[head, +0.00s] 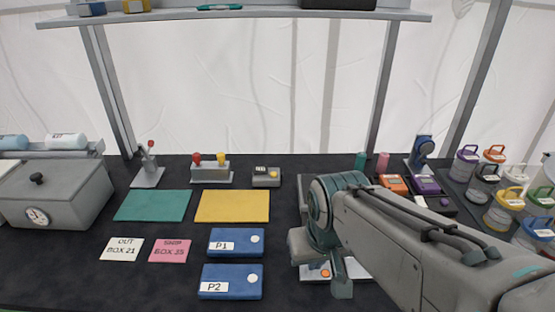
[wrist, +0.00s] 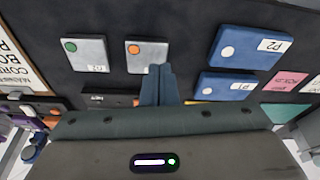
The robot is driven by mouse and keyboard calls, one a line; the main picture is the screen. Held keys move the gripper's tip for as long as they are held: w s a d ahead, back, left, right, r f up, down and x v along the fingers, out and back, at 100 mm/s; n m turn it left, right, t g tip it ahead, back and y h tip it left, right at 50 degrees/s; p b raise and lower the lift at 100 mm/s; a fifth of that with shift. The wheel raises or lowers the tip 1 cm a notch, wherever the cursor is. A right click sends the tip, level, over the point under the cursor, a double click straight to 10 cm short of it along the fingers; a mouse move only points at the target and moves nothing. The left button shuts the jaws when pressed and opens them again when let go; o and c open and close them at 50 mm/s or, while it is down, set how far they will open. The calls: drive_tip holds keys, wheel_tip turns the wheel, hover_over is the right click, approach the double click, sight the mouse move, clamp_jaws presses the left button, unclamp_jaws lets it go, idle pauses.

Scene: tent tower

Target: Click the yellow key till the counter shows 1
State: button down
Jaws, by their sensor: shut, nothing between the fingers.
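A small grey counter box (head: 262,183) stands at the back of the black table, left of centre in the head view. The yellow key (head: 273,174) is on its top, beside a small dark display (head: 260,169) whose digits are too small to read. My gripper (head: 342,290) is shut and empty, pointing down at the front of the table, well to the right and in front of the counter box. In the wrist view my closed fingers (wrist: 160,72) are beside a grey plate with an orange button (wrist: 134,49). I cannot make out the counter box in the wrist view.
A box with a red and a yellow knob (head: 211,175) stands left of the counter. Green (head: 152,205) and yellow (head: 232,206) mats and blue boxes P1 (head: 235,242) and P2 (head: 231,281) lie in front. Lidded jars (head: 497,218) crowd the right side.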

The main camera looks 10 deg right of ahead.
drive_tip(key=shift+a, duration=0.1)
drive_tip(key=w+a+r+m+t+y+p, duration=0.1)
drive_tip(key=w+a+r+m+y+p, duration=0.2)
drive_tip(key=w, duration=0.6)
drive_tip(key=w+a+r+m+y+p, duration=0.2)
drive_tip(key=w+r+m+p, duration=0.3)
drive_tip(key=w, duration=0.4)
drive_tip(key=w+d+f+m+t+p, duration=0.1)
drive_tip(key=w+d+m+p, duration=0.1)
drive_tip(key=w+m, duration=0.2)
drive_tip(key=w+d+f+m+t+p, duration=0.1)
drive_tip(key=w+f+m+p, duration=0.1)
drive_tip(key=w, duration=0.8)
drive_tip(key=w+d+f+m+t+p, duration=0.2)
drive_tip(key=w+m+p, duration=0.1)
drive_tip(key=w+m, duration=0.3)
drive_tip(key=shift+w+d+m+p, duration=0.3)
drive_tip(key=shift+w+d+m, duration=0.1)
drive_tip(key=shift+w, duration=0.4)
drive_tip(key=shift+f, duration=0.1)
drive_tip(key=b, duration=0.6)
hover_over(274, 174)
drive_tip(key=f, duration=0.7)
drive_tip(key=shift+s+d+f, duration=0.2)
drive_tip(key=shift+s+d, duration=0.1)
drive_tip(key=shift+f+b, duration=0.6)
